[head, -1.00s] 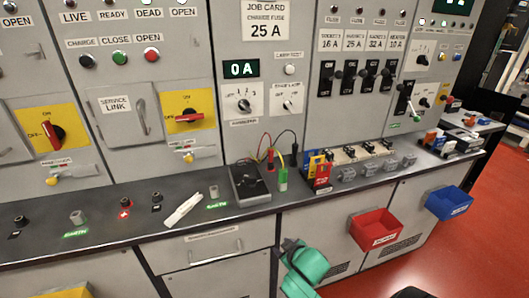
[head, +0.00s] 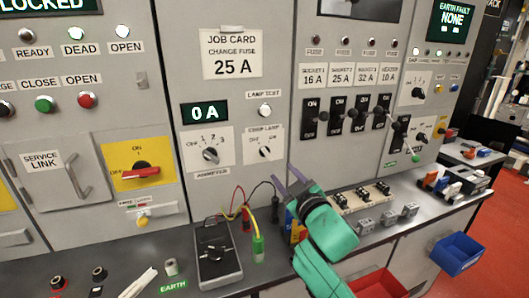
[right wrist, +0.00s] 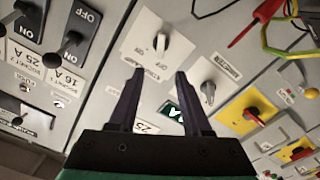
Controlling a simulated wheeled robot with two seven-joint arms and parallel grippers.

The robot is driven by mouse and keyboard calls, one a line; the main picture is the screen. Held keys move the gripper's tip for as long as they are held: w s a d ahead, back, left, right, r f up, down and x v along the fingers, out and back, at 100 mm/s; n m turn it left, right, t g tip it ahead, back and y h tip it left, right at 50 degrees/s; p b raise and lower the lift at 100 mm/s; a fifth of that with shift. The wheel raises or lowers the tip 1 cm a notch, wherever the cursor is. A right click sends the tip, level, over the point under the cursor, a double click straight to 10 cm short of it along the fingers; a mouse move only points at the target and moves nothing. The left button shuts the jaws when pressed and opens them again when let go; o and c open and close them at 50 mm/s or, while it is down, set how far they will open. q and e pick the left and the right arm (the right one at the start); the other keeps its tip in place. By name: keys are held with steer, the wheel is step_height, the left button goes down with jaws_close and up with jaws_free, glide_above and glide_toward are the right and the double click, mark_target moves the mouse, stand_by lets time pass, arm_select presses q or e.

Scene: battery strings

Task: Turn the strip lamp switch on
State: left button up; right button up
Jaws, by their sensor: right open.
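The strip lamp switch (head: 265,152) is a small dark rotary knob on a white plate, on the grey panel below the lamp test button (head: 265,110). Its on and off marks are too small to tell its setting surely. My right gripper (head: 286,179), on a green arm, is just below and right of the switch, apart from it. In the right wrist view the two dark fingers (right wrist: 159,73) are spread and empty. The switch knob (right wrist: 162,45) lies just beyond and between the fingertips there. My left gripper is not in view.
The ammeter selector (head: 210,153) is left of the switch; black breaker levers (head: 331,119) are to its right. Below, a meter (head: 217,254) with leads stands on the counter. My right arm hides part of the counter. A blue bin (head: 458,253) hangs at the right.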

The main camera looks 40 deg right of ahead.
mark_target(267, 154)
steer(key=p+x, duration=0.2)
steer(key=x, duration=0.7)
steer(key=shift+r, duration=0.15)
steer(key=x, duration=0.3)
steer(key=shift+w+p, duration=0.25)
steer(key=shift+p, duration=0.1)
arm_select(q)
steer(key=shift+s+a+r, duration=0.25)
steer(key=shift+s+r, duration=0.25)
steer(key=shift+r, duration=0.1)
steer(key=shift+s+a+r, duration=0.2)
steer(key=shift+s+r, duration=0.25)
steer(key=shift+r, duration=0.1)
arm_select(e)
steer(key=shift+d, duration=0.1)
jaws_close()
